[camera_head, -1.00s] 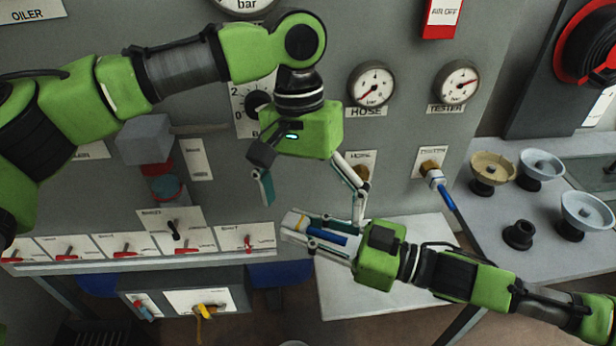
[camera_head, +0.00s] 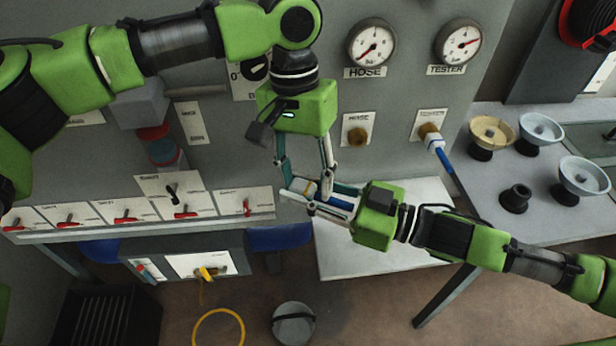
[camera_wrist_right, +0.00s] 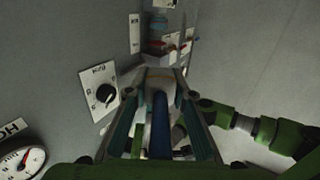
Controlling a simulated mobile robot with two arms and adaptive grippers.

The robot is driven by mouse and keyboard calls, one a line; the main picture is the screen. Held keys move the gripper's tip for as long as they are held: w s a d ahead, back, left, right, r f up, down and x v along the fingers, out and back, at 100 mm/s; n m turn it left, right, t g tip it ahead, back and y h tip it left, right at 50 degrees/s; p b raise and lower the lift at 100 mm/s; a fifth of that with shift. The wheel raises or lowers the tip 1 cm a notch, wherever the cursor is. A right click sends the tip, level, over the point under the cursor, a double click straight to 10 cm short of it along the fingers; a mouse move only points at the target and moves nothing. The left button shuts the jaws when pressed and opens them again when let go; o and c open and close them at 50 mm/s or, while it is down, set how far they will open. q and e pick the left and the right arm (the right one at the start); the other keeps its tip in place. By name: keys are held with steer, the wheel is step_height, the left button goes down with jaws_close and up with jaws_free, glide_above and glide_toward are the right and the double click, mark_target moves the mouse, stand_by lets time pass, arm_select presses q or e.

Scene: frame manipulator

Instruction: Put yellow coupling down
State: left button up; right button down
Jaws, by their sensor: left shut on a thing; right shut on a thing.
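A small light-coloured coupling (camera_head: 300,187) with a tan-yellow band and a blue hose piece (camera_head: 339,202) lies in the fingers of my right gripper (camera_head: 306,198). My right gripper is shut on it, and the blue piece runs between the fingers in the right wrist view (camera_wrist_right: 160,122). My left gripper (camera_head: 307,178) reaches down from above, with its fingers on either side of the coupling's front end, shut on it. The fingers hide part of it. A yellow fitting (camera_head: 207,273) sits at the lower panel, with a yellow hose (camera_head: 219,328) looped below.
A blue hose connector (camera_head: 435,142) sits in the TESTER port; the HOSE port (camera_head: 357,136) is empty. A row of red-handled switches (camera_head: 126,215) lies left of the grippers. A pale shelf (camera_head: 385,250) is below, and a grey bucket (camera_head: 293,322) stands on the floor.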

steer(key=c, duration=1.7)
jaws_free()
steer(key=shift+a+r, duration=0.2)
steer(key=shift+r, duration=0.2)
